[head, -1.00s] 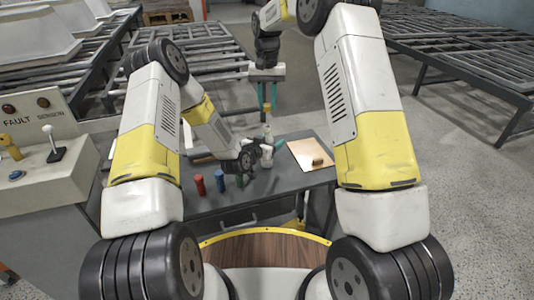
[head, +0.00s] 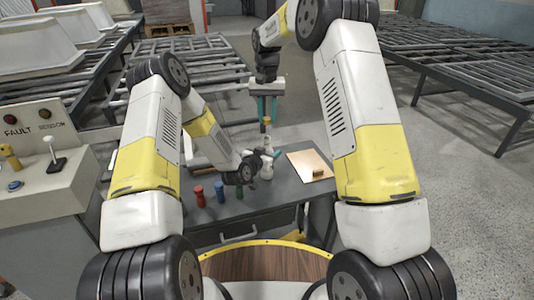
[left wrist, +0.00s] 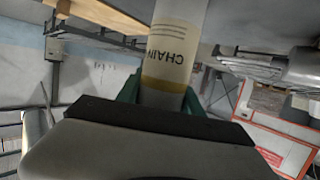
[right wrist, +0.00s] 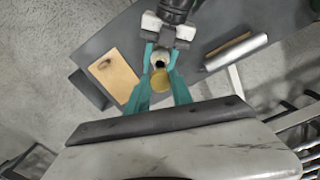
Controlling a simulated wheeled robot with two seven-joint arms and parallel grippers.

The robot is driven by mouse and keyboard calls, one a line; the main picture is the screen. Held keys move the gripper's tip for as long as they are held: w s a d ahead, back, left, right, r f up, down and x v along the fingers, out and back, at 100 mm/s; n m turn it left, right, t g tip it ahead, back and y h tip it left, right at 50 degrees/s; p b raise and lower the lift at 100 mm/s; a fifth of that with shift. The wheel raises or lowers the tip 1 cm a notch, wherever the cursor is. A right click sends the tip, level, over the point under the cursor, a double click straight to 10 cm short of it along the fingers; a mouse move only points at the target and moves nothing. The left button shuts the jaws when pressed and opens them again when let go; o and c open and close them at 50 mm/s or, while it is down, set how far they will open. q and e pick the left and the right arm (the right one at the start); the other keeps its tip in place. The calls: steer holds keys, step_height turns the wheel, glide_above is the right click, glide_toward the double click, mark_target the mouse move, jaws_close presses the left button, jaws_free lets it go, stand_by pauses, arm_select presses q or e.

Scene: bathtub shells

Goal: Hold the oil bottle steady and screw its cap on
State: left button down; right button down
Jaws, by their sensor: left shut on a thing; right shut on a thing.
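The oil bottle (left wrist: 172,45) is pale with a yellowish band and lettering reading "CHAIN" in the left wrist view. It stands upright above the table in the head view (head: 267,166). My left gripper (head: 266,155) is shut on it from the side; its green fingers flank the bottle in the left wrist view. The yellow cap (right wrist: 160,80) sits between the teal fingertips of my right gripper (right wrist: 160,90), which points down from above and is shut on it. The cap (head: 267,121) is above the bottle in the head view.
On the grey table (head: 285,192) stand a red cylinder (head: 199,196), a blue one (head: 220,192) and a green one (head: 239,190). A control box (head: 40,165) is at left.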

steer(key=shift+f, duration=2.15)
steer(key=shift+f, duration=0.1)
steer(key=shift+f, duration=0.8)
steer(key=shift+f, duration=0.55)
steer(key=m, duration=3.5)
steer(key=shift+w+f+m, duration=0.1)
steer(key=shift+w+m, duration=0.2)
steer(key=shift+m, duration=0.1)
